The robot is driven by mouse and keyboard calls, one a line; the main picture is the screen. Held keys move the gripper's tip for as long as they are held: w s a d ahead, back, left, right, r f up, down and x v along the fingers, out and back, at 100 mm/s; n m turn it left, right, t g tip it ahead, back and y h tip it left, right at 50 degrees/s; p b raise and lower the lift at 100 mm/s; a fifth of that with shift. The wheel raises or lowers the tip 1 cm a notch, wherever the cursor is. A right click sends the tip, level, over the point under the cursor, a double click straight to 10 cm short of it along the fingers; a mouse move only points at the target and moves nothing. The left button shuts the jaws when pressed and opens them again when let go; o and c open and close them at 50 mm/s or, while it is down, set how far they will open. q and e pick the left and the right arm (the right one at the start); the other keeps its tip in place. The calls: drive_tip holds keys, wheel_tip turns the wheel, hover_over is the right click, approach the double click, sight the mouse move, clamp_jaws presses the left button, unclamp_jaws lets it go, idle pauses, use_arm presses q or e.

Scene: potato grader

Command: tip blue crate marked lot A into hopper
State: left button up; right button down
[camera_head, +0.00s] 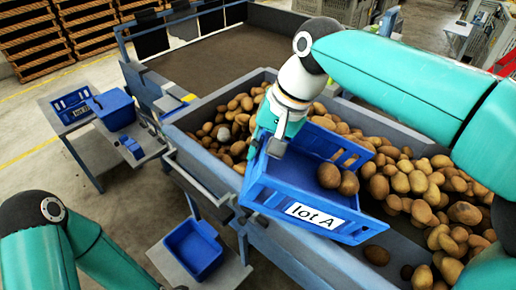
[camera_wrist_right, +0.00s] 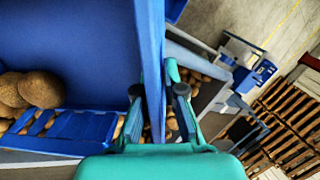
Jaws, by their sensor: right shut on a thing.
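The blue crate marked lot A (camera_head: 258,190) is tilted over the hopper (camera_head: 185,122), its label facing the camera. Two or so potatoes (camera_head: 338,178) are still inside it, and they show in the wrist view (camera_wrist_right: 40,90). My right gripper (camera_head: 276,140) is shut on the crate's wall; in the wrist view its fingers (camera_wrist_right: 159,92) sit on both sides of that blue wall (camera_wrist_right: 152,60). The hopper holds many loose potatoes (camera_head: 415,180) around and beyond the crate. My left arm shows at the lower left, but its gripper is out of the frame.
Another blue bin (camera_head: 193,250) stands on a low stand below the hopper. A dark flat bed (camera_head: 215,58) lies behind; wooden pallets (camera_head: 35,38) are stacked farther back.

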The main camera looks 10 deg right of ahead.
drive_tip(key=shift+d+r, duration=0.35)
drive_tip(key=shift+d, duration=0.05)
drive_tip(key=s+d+r+t+y+b, duration=0.1)
drive_tip(key=s+d+r+y+b, duration=0.1)
drive_tip(key=d+r+y, duration=0.3)
wheel_tip(320, 180, up, 3)
drive_tip(key=shift+s+d+f+t, duration=0.15)
drive_tip(key=shift+d+t, duration=0.15)
drive_tip(key=shift+d, duration=0.6)
